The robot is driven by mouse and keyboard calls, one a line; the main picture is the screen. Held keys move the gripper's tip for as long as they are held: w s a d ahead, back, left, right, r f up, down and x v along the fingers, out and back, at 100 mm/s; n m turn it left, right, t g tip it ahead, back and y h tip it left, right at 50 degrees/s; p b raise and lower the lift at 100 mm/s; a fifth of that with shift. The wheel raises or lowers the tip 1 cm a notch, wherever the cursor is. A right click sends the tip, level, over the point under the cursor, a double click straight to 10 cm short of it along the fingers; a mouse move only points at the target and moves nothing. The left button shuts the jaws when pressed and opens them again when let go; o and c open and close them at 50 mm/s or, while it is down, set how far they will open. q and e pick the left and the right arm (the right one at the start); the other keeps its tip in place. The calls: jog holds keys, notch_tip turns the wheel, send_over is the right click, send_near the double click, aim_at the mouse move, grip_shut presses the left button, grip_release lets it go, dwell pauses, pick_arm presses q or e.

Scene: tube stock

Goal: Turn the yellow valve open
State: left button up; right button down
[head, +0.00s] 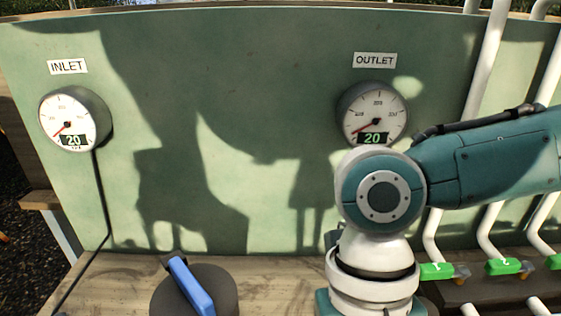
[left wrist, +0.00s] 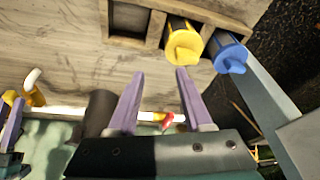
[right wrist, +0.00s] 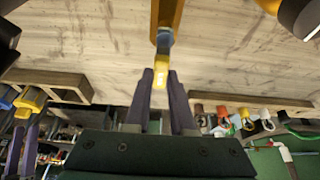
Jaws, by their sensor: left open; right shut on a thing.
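The yellow valve shows in the right wrist view as a yellow lever (right wrist: 161,74) below an orange-yellow body. My right gripper (right wrist: 161,76) is shut on this lever, which lies between its purple fingertips. In the left wrist view a yellow piece (left wrist: 33,93) with a white end shows at the left edge, beside my right gripper's purple fingers. My left gripper (left wrist: 158,72) is open and empty above the wooden bench, near a wooden rack. In the head view my right arm comes in from the right; neither gripper shows there, and the valve is hidden.
The rack (left wrist: 128,20) holds yellow (left wrist: 183,45) and blue (left wrist: 230,53) cylinders. A green panel (head: 240,60) carries inlet (head: 70,118) and outlet (head: 375,110) gauges, both reading 20. A blue-handled dark cylinder (head: 190,288) stands in front. White pipes with green handles (head: 503,266) are at right.

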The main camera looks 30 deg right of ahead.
jog(key=c, duration=0.8)
grip_release()
jog(key=shift+o, duration=0.2)
jog(key=v, duration=1)
